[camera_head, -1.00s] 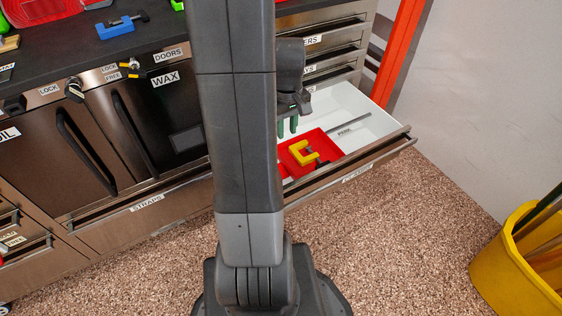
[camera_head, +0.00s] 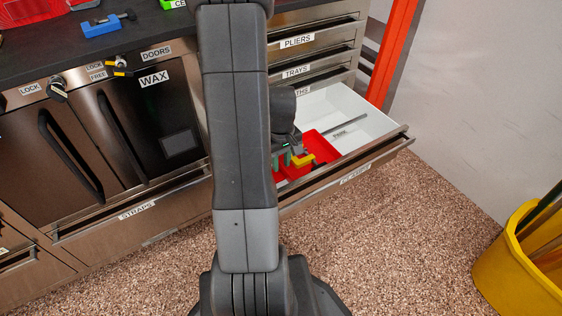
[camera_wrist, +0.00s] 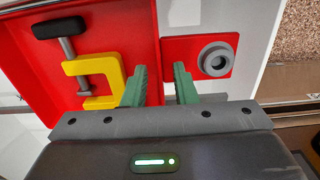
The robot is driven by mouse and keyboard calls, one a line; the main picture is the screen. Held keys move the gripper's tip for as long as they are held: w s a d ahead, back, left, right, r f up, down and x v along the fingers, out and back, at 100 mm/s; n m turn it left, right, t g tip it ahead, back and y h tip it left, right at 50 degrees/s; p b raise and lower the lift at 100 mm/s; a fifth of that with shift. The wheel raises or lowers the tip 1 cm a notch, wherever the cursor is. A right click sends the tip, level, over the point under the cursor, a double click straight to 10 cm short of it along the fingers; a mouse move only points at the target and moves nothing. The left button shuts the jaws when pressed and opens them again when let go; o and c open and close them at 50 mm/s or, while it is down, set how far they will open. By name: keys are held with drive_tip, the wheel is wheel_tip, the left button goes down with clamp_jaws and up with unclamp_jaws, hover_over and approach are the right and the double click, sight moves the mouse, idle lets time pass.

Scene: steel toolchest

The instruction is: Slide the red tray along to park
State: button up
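The red tray (camera_head: 322,147) sits in the open white drawer, a yellow clamp (camera_head: 303,159) lying in it. In the wrist view the red tray (camera_wrist: 112,22) fills the left, with the yellow clamp (camera_wrist: 105,75) in it. A red tab with a grey round knob (camera_wrist: 216,60) juts from the tray's right side. My gripper (camera_head: 286,160) is low at the tray's near left part, partly hidden by my arm. In the wrist view my gripper (camera_wrist: 160,84) has its green fingers apart, around the tray's right wall line; contact cannot be told.
The drawer's white floor (camera_head: 366,118) is bare beyond the tray, with a grey bar (camera_head: 350,125) and a small label on it. The drawer's steel front (camera_head: 360,164) borders the near side. A yellow bin (camera_head: 515,265) stands at the right.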

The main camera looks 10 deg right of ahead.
clamp_jaws()
idle(1.4)
